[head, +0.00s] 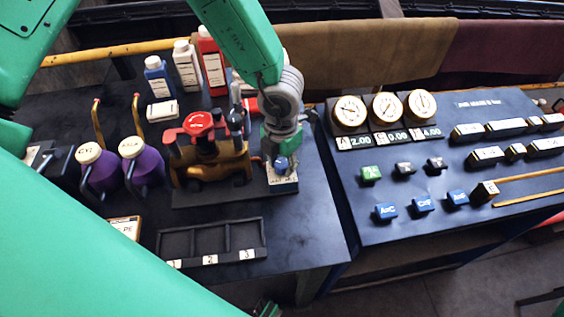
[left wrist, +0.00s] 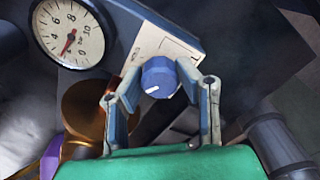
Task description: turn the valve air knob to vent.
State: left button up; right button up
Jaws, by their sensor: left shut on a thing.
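The blue valve air knob (head: 281,163) stands on a small pale label plate (head: 283,182) at the right end of the dark valve stand. In the left wrist view the round knob (left wrist: 158,77) has a white pointer mark at its lower left; the plate's lettering (left wrist: 150,45) is too small to read surely. My left gripper (head: 279,152) reaches down from above and is shut on the knob. In the left wrist view its fingers (left wrist: 161,98) stand on either side of the knob. My right gripper is not in view.
A brass valve with a red handwheel (head: 198,124) stands just left of the knob. Purple containers (head: 142,160) and bottles (head: 187,65) stand farther left and behind. A black slotted tray (head: 212,242) lies in front. A panel with gauges (head: 387,107) and blocks stands at right.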

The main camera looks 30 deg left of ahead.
aim_at(282, 162)
pick_arm(q)
jog(key=shift+w+r+n, duration=0.1)
jog(key=shift+w+n, duration=0.1)
jog(key=shift+n, duration=0.2)
jog(key=o, duration=1.1)
jog(key=shift+o, duration=0.2)
notch_tip(282, 162, up, 12)
jog(key=shift+f, duration=0.2)
